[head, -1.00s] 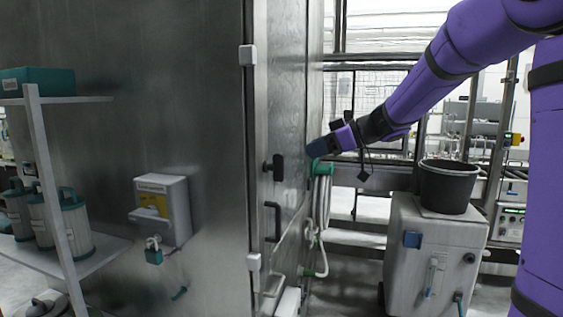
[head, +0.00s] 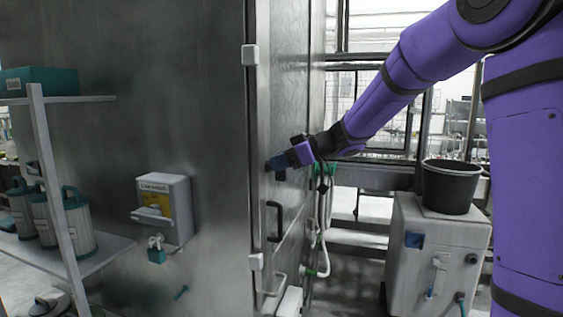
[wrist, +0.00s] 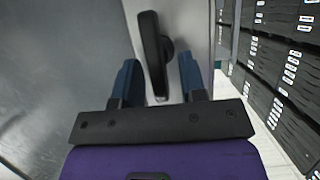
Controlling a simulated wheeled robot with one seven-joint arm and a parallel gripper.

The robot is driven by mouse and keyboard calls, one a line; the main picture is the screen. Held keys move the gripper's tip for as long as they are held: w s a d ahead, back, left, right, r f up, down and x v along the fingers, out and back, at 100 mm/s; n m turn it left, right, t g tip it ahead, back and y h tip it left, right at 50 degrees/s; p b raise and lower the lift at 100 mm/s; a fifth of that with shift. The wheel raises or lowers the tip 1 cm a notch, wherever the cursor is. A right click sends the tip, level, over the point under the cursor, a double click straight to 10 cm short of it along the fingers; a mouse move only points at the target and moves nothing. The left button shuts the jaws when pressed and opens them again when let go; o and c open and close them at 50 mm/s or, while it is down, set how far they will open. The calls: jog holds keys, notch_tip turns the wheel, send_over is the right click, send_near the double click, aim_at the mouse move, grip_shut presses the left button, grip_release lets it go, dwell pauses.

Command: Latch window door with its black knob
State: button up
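The black knob (wrist: 153,52) is an elongated dark handle on the metal door edge (wrist: 190,20) in the wrist view. My gripper (wrist: 160,75) is open, with one blue finger on each side of the knob's lower part. A gap shows between the knob and both fingers. In the head view my gripper (head: 279,163) is at the knob's height on the narrow side of the steel cabinet and mostly hides the knob. The door panel (head: 289,110) looks flush with the cabinet; I cannot tell whether it is latched.
A black bar handle (head: 275,221) is below the knob. A grey cabinet (head: 432,255) with a black bucket (head: 449,188) stands to the right. A shelf (head: 75,257) with canisters is at the left.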

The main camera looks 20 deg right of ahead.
grip_shut()
jog(key=m+g+y, duration=0.1)
jog(key=m+y, duration=0.1)
jog(key=m, duration=0.2)
jog(key=w+f+m+g+y, duration=0.1)
jog(key=m+y, duration=0.1)
jog(key=m, duration=0.3)
jog(key=d+m+g+y, duration=0.1)
jog(key=m+y, duration=0.1)
jog(key=m, duration=0.2)
jog(key=shift+w+f+y, duration=0.25)
jog(key=shift+f+y, duration=0.05)
jog(key=shift+f, duration=0.1)
dwell(0.5)
jog(key=shift+m, duration=0.3)
